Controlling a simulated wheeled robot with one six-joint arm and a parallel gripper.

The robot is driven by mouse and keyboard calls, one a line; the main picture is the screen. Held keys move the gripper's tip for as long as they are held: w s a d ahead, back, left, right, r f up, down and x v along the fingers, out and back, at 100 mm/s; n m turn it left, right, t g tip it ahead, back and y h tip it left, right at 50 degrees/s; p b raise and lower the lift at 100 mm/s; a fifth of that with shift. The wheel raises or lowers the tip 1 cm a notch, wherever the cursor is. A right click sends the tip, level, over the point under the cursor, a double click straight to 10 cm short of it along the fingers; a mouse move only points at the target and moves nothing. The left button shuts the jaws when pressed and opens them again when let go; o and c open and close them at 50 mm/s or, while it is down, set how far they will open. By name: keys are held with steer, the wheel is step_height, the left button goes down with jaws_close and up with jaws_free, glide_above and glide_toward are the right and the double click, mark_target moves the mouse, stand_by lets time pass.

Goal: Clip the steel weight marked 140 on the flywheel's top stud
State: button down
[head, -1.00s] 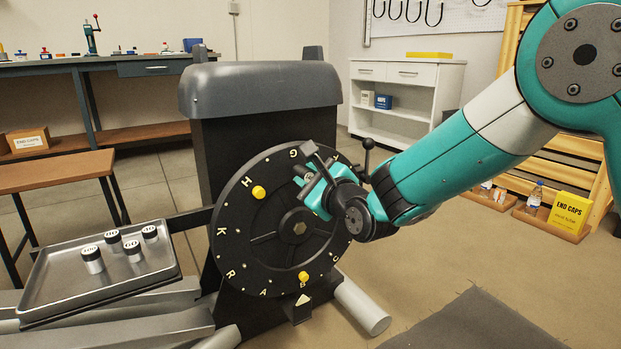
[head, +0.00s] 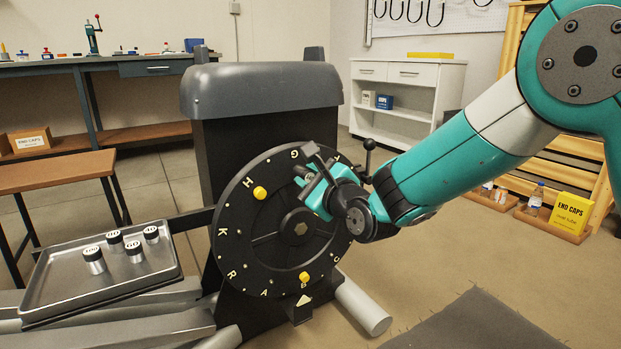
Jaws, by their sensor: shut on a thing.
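The black flywheel (head: 230,235) stands upright on the machine, with letters around its rim. A yellow stud (head: 260,193) shows at its upper left and another yellow stud (head: 304,277) near its bottom. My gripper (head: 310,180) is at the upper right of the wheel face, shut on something. My gripper and wrist hide what it holds and that part of the wheel.
A grey-hooded machine column (head: 260,90) rises behind the flywheel. A dark lever with a ball knob (head: 369,145) stands close to my wrist. A brown bench (head: 55,170) is at the left. The floor at the right front is mostly clear, with a dark mat (head: 475,325).

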steer(key=shift+w+a+p, duration=0.25)
steer(key=shift+w+p, duration=0.05)
steer(key=shift+w, duration=0.1)
stand_by(0.6)
steer(key=c, duration=0.8)
jaws_free()
steer(key=b+v, duration=0.2)
steer(key=v, duration=1.5)
steer(key=shift+d, duration=0.2)
steer(key=shift+s, duration=0.15)
